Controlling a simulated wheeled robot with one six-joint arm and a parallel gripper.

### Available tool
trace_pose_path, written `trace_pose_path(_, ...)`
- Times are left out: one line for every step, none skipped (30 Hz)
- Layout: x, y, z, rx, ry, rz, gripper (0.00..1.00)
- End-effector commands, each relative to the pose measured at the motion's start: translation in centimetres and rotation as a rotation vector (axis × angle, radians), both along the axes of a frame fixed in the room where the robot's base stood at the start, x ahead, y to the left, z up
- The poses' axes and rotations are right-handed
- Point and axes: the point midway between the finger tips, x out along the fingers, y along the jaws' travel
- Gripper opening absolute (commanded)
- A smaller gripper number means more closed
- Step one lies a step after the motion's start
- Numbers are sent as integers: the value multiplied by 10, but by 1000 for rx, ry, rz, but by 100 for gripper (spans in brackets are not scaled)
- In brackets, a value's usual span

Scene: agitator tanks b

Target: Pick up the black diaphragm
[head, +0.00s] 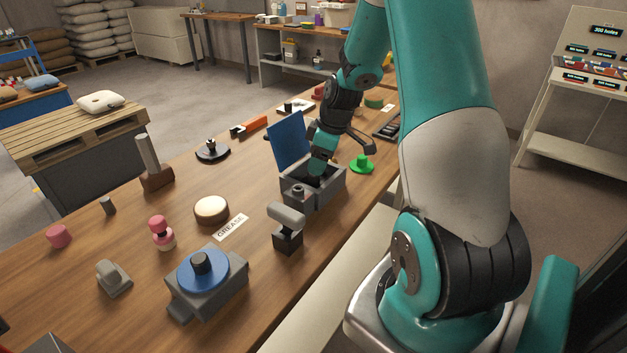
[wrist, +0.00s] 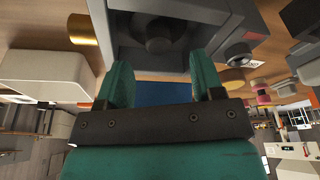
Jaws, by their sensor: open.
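A black disc with a raised knob (head: 212,151), which looks like a diaphragm, lies on the wooden table left of the open grey box (head: 325,190). A dark round piece (wrist: 158,36) shows inside that box in the wrist view. I cannot tell which of these two is the black diaphragm. My gripper (wrist: 160,68) is open and empty, its two teal fingers apart at the box opening. In the head view my gripper (head: 320,168) reaches down at the box, partly hiding its inside.
The box's blue lid (head: 289,139) stands raised on its left. A green knobbed disc (head: 362,163) lies right of the box. A grey block with handle (head: 288,232) and a blue-topped grey unit (head: 206,285) stand nearer. An orange tool (head: 249,126) lies behind.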

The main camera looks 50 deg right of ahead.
Motion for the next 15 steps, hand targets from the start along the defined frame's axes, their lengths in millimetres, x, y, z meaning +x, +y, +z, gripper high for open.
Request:
trace_pose_path(1,1,-3,0,1,0,61)
trace_pose_path(2,1,-5,1,0,0,61)
trace_pose_path(3,2,-10,2,2,1,61)
trace_pose_path(4,3,-14,2,4,1,61)
trace_pose_path(6,3,-19,2,4,1,61)
trace_pose_path(8,4,-25,3,4,1,61)
trace_pose_path(9,4,-29,3,3,1,61)
trace_pose_path(11,5,-34,3,3,1,61)
trace_pose_path(12,5,-39,2,2,1,61)
trace_pose_path(13,6,-42,2,1,1,61)
trace_pose_path(13,6,-45,2,1,1,61)
trace_pose_path(14,7,-48,2,1,1,61)
trace_pose_path(14,7,-49,1,0,0,61)
trace_pose_path(15,7,-50,1,-1,0,61)
trace_pose_path(15,7,-50,0,-1,0,61)
